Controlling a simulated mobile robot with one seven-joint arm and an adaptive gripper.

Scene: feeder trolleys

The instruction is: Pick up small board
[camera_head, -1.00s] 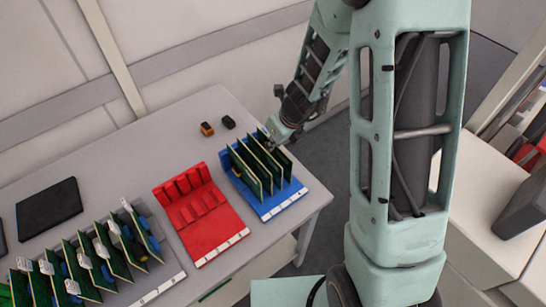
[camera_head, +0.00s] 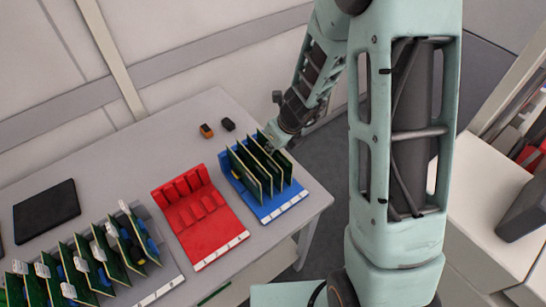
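Several small green boards (camera_head: 248,172) stand upright in a blue rack (camera_head: 284,207) at the right end of the grey table. My gripper (camera_head: 271,146) is at the back right edge of these boards, low over the rack. The fingertips are small and partly hidden behind the boards. I cannot tell whether they are open, or whether they touch a board.
An empty red rack (camera_head: 222,242) stands left of the blue one. A grey rack (camera_head: 168,285) with several larger green boards is at the front left. A black flat panel (camera_head: 47,210) and small orange (camera_head: 206,131) and black (camera_head: 228,124) blocks lie on the table (camera_head: 130,172).

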